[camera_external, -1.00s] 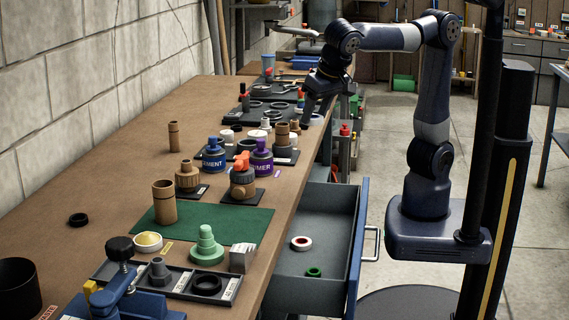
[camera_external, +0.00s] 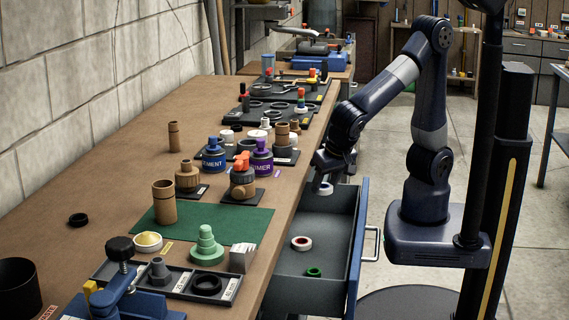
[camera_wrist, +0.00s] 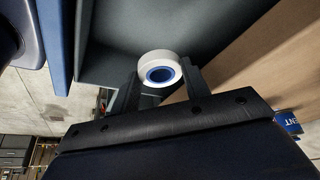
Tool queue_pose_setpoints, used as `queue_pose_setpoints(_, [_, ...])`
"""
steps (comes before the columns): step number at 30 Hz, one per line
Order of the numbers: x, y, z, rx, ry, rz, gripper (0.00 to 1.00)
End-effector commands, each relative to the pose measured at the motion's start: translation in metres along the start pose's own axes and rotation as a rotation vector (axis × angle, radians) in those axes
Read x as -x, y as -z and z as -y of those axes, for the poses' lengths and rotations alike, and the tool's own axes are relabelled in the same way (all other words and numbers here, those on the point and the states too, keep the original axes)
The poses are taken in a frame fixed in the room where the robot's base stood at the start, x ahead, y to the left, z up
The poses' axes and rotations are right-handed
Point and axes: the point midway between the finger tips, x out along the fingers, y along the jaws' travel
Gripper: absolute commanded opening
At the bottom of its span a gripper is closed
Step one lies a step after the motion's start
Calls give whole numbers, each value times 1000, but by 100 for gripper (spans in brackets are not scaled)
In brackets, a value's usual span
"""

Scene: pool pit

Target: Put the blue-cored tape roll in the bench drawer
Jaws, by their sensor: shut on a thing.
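The blue-cored tape roll (camera_wrist: 160,68) is white with a blue core. In the wrist view it sits between the two fingers of my gripper (camera_wrist: 160,82), which is shut on it. In the external view the roll (camera_external: 325,189) shows just below my gripper (camera_external: 324,180), over the far end of the open bench drawer (camera_external: 362,225). The drawer's grey inside also shows in the wrist view (camera_wrist: 105,65). I cannot tell the height of the roll above the drawer floor.
A red-cored white roll (camera_external: 301,243) and a green ring (camera_external: 314,272) lie in the drawer. The workbench (camera_external: 120,190) to its left carries a purple primer can (camera_external: 262,160), a blue cement can (camera_external: 213,157) and a green mat (camera_external: 160,235). Drawer floor is bare around the rolls.

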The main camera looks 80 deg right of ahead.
Motion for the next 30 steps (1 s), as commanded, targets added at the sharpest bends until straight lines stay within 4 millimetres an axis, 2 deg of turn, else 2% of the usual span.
queue_pose_setpoints(9, [-54, -22, -1, 1, -4, 1, 19])
queue_pose_setpoints(12, [-64, -27, 0, 1, -2, 0, 19])
queue_pose_setpoints(17, [-74, -31, 0, 1, -2, 1, 19])
queue_pose_setpoints(24, [-102, -43, 0, 1, -1, 1, 19])
queue_pose_setpoints(30, [-102, -42, 0, 0, 1, 1, 19])
